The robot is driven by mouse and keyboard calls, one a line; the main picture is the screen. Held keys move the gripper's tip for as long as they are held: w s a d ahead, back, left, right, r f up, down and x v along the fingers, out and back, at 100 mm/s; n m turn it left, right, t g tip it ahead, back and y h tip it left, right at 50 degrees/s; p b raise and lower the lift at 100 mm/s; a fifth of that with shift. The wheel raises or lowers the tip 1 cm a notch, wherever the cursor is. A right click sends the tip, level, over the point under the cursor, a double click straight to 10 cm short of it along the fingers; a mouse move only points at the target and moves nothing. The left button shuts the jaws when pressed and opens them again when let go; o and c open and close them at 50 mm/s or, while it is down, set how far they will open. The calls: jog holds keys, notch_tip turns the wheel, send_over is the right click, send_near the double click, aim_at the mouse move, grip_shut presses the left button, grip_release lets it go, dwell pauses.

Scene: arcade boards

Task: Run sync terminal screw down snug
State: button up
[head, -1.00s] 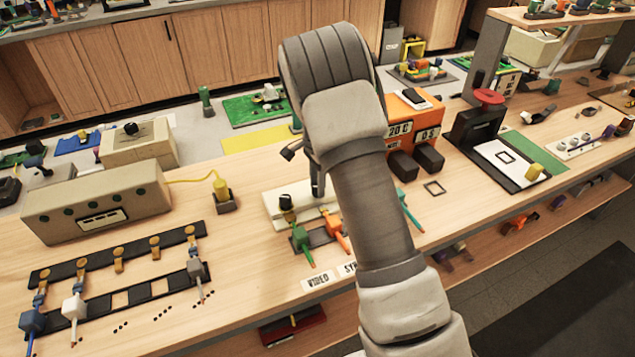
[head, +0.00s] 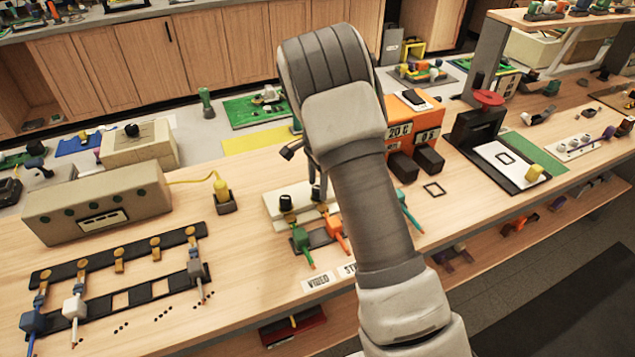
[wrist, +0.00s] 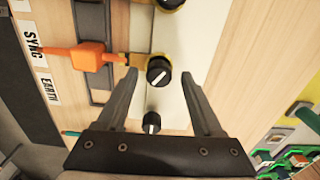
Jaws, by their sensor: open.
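The sync terminal screw (wrist: 158,70) is a black knob with a white line running diagonally across its top, on a pale terminal block (wrist: 172,105). The orange lead (wrist: 90,56) lies beside the SYNC label (wrist: 32,42), and its gold end reaches the base of this knob. My gripper (wrist: 162,78) is open, with one fingertip on each side of the knob and gaps visible on both sides. In the head view the screw (head: 318,193) shows just below my fingers, partly hidden by my arm. How tight the screw is cannot be told.
Another black knob (wrist: 151,122) stands between my fingers nearer the palm; one more (wrist: 172,3) is at the top edge. A green lead (head: 301,240) lies beside the orange one. An orange box (head: 412,118) stands right of my arm.

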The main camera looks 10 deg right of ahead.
notch_tip(320, 180, up, 18)
jog(key=shift+f+p, duration=0.25)
jog(key=shift+p, duration=0.1)
